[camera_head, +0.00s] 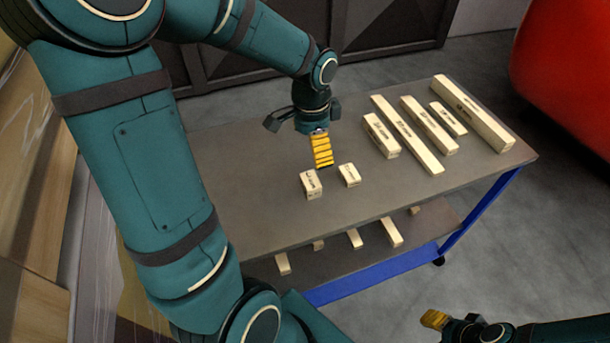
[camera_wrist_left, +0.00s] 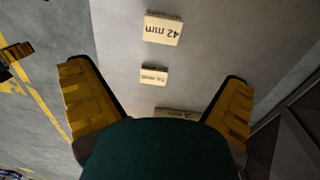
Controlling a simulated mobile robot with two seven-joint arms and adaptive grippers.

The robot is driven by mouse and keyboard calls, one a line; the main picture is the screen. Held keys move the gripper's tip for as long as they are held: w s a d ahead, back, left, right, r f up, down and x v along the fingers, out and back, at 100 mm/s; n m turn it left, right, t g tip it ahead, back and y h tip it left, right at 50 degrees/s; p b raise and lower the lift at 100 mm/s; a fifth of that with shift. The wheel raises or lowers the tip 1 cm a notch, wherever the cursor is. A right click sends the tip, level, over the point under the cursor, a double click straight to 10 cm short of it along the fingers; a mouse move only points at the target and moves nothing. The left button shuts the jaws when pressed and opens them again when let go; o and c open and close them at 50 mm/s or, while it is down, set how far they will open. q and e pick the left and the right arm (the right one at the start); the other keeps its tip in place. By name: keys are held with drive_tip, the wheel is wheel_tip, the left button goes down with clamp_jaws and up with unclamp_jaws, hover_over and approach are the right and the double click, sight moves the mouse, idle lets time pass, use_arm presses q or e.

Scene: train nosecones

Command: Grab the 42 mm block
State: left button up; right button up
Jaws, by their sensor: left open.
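The 42 mm block is a short pale wooden block with a dark printed label. It lies at the top of the left wrist view (camera_wrist_left: 163,29) and is the left, larger one of two small blocks in the head view (camera_head: 311,185). My left gripper (camera_head: 322,160) points down above the table, just behind these two blocks. Its yellow fingers stand wide apart in the left wrist view (camera_wrist_left: 157,98), with nothing held. My right gripper (camera_head: 435,319) shows at the lower right, in front of the table and away from the blocks; its opening is unclear.
A smaller block (camera_head: 349,175) lies right of the 42 mm block. Several longer wooden bars, one of them here (camera_head: 407,135), lie on the right of the grey tabletop (camera_head: 235,180). More pieces rest on the lower shelf (camera_head: 330,262). The tabletop's left side is clear.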

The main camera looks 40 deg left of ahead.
sight(311, 180)
use_arm(q)
drive_tip(key=f, duration=0.2)
drive_tip(key=f+b, duration=0.1)
drive_tip(key=f, duration=0.2)
drive_tip(key=f+b, duration=0.1)
drive_tip(key=f, duration=0.1)
drive_tip(key=shift+s+a+f, duration=0.25)
drive_tip(key=shift+a+f, duration=0.05)
drive_tip(key=shift+a, duration=0.05)
drive_tip(key=shift+w+d+f+b, duration=0.15)
drive_tip(key=shift+f+b, duration=0.4)
drive_tip(key=shift+f, duration=0.8)
drive_tip(key=shift+w+d+f+b, duration=0.15)
drive_tip(key=shift+f+b, duration=0.35)
drive_tip(key=shift+f, duration=0.85)
drive_tip(key=shift+r, duration=0.1)
drive_tip(key=c, duration=1.3)
